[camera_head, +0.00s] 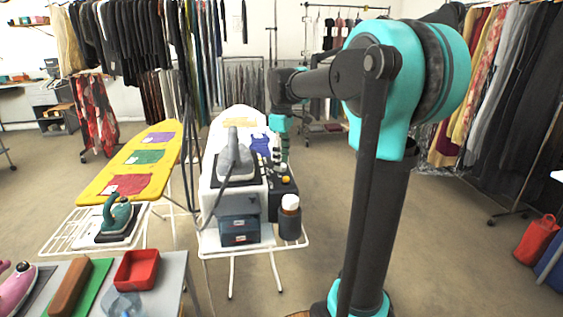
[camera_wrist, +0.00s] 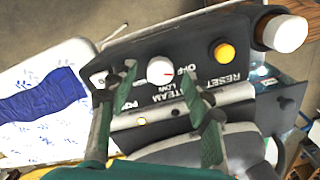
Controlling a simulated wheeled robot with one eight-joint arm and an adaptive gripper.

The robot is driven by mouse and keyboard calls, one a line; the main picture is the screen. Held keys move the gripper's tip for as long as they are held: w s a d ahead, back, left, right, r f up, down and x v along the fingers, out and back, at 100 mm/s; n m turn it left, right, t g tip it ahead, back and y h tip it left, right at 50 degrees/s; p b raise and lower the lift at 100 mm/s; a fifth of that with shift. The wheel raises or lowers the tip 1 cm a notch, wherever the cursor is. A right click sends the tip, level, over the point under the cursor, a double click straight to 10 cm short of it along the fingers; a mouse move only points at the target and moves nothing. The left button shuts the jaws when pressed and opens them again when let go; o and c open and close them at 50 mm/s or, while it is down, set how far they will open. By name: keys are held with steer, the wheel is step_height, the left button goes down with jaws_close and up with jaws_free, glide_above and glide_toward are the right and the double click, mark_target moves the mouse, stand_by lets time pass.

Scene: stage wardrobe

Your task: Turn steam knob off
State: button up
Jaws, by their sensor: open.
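The steam knob (camera_wrist: 160,71) is a round white dial with a small red mark, on the dark control panel (camera_wrist: 195,55) of the steam station. The words STEAM, LOW and OFF are printed beside it, and the red mark is on the side toward LOW and OFF. My gripper (camera_wrist: 157,82) is open, with one green finger on each side of the knob in the wrist view. I cannot tell whether either finger touches it. In the head view my gripper (camera_head: 279,150) is above the station's right side, and the knob cannot be made out there.
A yellow RESET button (camera_wrist: 225,53) sits right of the knob. A white-capped bottle (camera_head: 290,218) stands at the station's front right corner. A grey iron (camera_head: 234,160) rests on the station. A yellow ironing board (camera_head: 130,165) stands left.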

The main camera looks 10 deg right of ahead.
step_height(320, 180, up, 11)
stand_by(0.3)
